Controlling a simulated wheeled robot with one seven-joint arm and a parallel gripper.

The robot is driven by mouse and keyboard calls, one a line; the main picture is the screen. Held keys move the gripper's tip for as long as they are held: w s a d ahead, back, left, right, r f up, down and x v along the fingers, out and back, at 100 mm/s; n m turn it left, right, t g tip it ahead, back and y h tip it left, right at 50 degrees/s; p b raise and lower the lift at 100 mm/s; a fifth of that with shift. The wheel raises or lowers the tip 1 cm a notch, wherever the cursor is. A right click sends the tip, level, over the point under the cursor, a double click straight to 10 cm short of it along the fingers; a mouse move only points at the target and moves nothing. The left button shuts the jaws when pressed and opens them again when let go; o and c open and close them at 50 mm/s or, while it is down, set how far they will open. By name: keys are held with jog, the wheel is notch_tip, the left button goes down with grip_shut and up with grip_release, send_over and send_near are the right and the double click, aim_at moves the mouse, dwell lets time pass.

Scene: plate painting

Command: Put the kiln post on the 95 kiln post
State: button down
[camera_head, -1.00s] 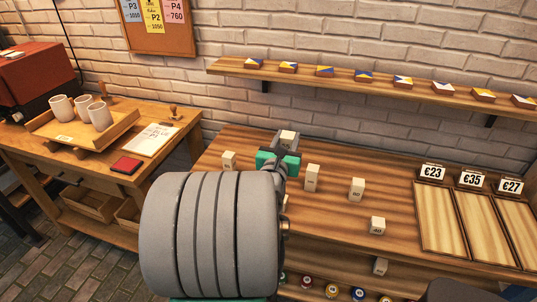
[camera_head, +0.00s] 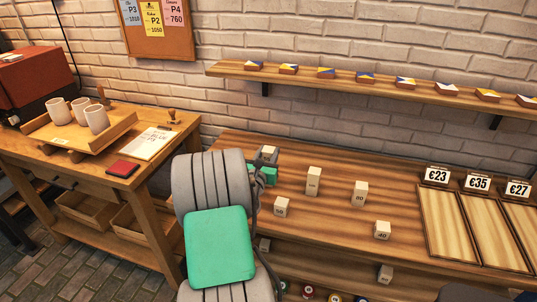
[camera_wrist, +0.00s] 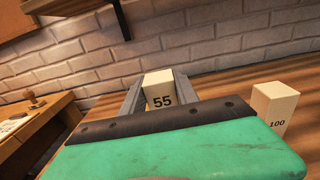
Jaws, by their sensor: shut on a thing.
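My gripper (camera_wrist: 158,97) is shut on a pale block-shaped kiln post marked 55 (camera_wrist: 159,83). In the head view this held post (camera_head: 268,152) shows just beyond the green part of my gripper (camera_head: 267,157), near the back left of the wooden bench. Its bottom is hidden, so I cannot tell its height over the bench. A taller post marked 100 (camera_wrist: 274,106) stands to its right, apart from it; it also shows in the head view (camera_head: 313,181). I cannot read 95 on any post in view. My arm hides part of the bench's left side.
Other posts stand on the bench: one marked 80 (camera_head: 359,194), one marked 40 (camera_head: 382,230), and a small one (camera_head: 281,207) near the front. A wall shelf (camera_head: 380,86) with painted tiles runs above. Price-marked wooden trays (camera_head: 447,225) lie at right.

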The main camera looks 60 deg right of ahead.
jog(key=shift+f, duration=0.15)
jog(key=c, duration=0.9)
grip_release()
jog(key=shift+r, duration=0.2)
jog(key=a, duration=0.4)
jog(key=s+a+b, duration=0.1)
jog(key=a, duration=0.3)
jog(key=s+a, duration=0.1)
jog(key=a, duration=0.2)
jog(key=shift+a+b, duration=0.35)
jog(key=shift+a, duration=0.05)
